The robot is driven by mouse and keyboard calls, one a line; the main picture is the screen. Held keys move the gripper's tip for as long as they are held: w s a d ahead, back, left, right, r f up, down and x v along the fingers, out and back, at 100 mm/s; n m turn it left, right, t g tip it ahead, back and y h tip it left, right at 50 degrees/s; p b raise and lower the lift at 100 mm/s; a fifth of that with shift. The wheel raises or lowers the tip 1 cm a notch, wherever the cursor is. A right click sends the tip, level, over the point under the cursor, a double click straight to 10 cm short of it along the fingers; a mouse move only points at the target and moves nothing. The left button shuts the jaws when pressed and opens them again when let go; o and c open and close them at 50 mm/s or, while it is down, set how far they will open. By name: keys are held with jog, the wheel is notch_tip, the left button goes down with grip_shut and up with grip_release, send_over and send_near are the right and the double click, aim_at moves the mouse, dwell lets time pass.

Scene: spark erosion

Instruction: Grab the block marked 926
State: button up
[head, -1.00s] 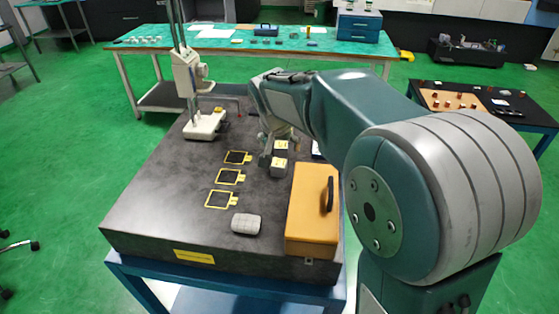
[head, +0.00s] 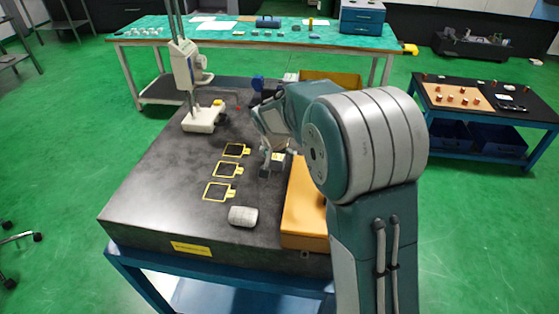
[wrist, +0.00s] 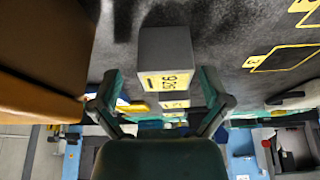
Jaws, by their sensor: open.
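A grey block (wrist: 166,48) with a yellow label that appears to read 926 stands on the dark stone plate in the wrist view. In the head view, a grey block with a yellow label (head: 279,163) shows beside my gripper (head: 265,158); its number is too small to read there. In the wrist view my gripper (wrist: 161,82) is open, a finger on each side of the near end of the block in the picture. Nothing is held. A second yellow-labelled block (wrist: 173,104) shows between the fingers, partly hidden by my gripper; its number is unclear.
An orange case (head: 304,215) stands close to the right of the blocks. Yellow-outlined squares (head: 227,170) and a grey rounded object (head: 243,216) lie to the left. A white stand (head: 204,118) is at the back left.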

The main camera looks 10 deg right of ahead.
jog(key=shift+w+a+f, duration=0.1)
jog(key=shift+a+f, duration=0.1)
jog(key=shift+a, duration=0.45)
jog(key=shift+d, duration=0.55)
grip_shut()
jog(key=shift+a, duration=0.15)
